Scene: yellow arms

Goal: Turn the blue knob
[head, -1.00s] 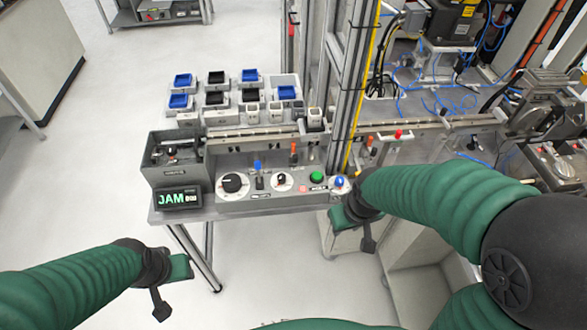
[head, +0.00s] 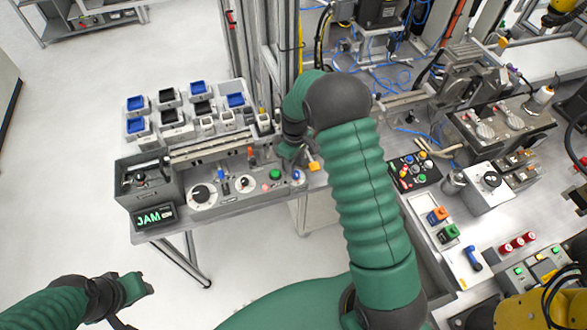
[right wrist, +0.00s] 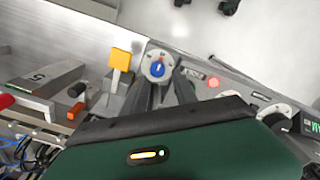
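The blue knob (head: 297,175) sits on a pale round plate at the right end of the control panel. In the right wrist view the knob (right wrist: 158,68) shows just beyond and between the fingertips. My right gripper (head: 291,151) is just behind the knob in the head view. In the right wrist view its two dark fingers (right wrist: 162,88) are apart with nothing between them; contact with the knob cannot be made out. My left gripper (head: 138,286) hangs low at the left, away from the bench; its fingers are too unclear to judge.
The panel also has a black dial (head: 201,193), a blue switch (head: 221,174) and a green button (head: 275,174). A yellow-orange square tab (right wrist: 120,59) stands close beside the knob. Blue and black bins (head: 138,125) lie behind. A cluttered workbench (head: 440,195) is at the right.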

